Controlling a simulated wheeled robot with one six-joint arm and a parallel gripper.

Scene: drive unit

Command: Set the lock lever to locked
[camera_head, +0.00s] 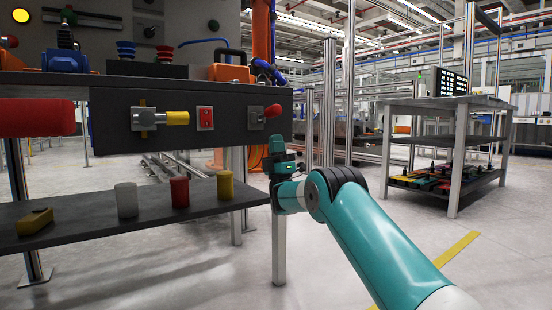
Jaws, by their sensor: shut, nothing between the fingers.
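A dark front panel (225,140) carries a lever with a red knob (272,111) on a small metal plate at its right end. A handle with a yellow knob (177,118) sits on a metal plate further left, pointing right. No label shows which of the two is the lock lever. The red-knob lever points to the right and slightly up. My gripper (277,146) is shut and empty, just below the red knob in the picture. Whether it touches the lever or panel cannot be told from this one view.
A red switch (205,118) sits between the two handles. A thick red cylinder (35,118) juts out at left. The lower shelf (90,230) holds white, red and yellow cylinders and a yellow block. The floor right of the bench is open up to a grey table (455,103).

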